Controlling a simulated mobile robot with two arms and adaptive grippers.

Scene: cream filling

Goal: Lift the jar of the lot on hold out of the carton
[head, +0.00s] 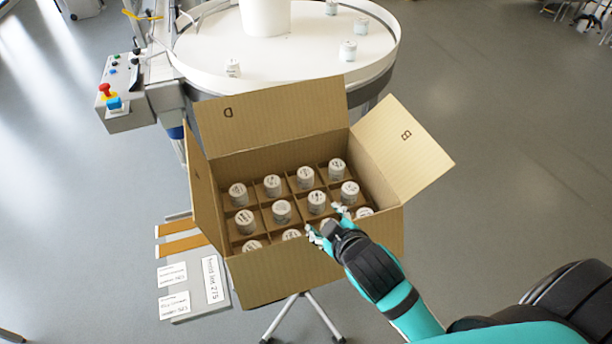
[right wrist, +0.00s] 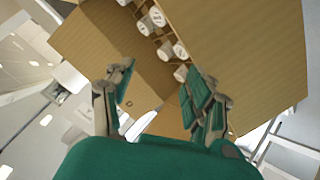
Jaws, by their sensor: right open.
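An open cardboard carton (head: 280,278) stands in the middle of the head view. It holds several white-lidded jars in a divided grid, such as one at the back left (head: 238,194) and one at the right (head: 349,192). The lid markings are too small to read. My right gripper (head: 326,224) is open over the front right of the carton and hides part of the front row. In the right wrist view its fingers (right wrist: 158,90) are spread with nothing between them, and several jars (right wrist: 160,50) show beyond. My left gripper is not in view.
A board with labels (head: 212,280), one seemingly reading "Hold lot 275", lies left of the carton. A round white turntable (head: 290,62) with a few jars stands behind. A control box (head: 128,110) with a red button is at the left. The carton flaps (head: 405,148) stand open.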

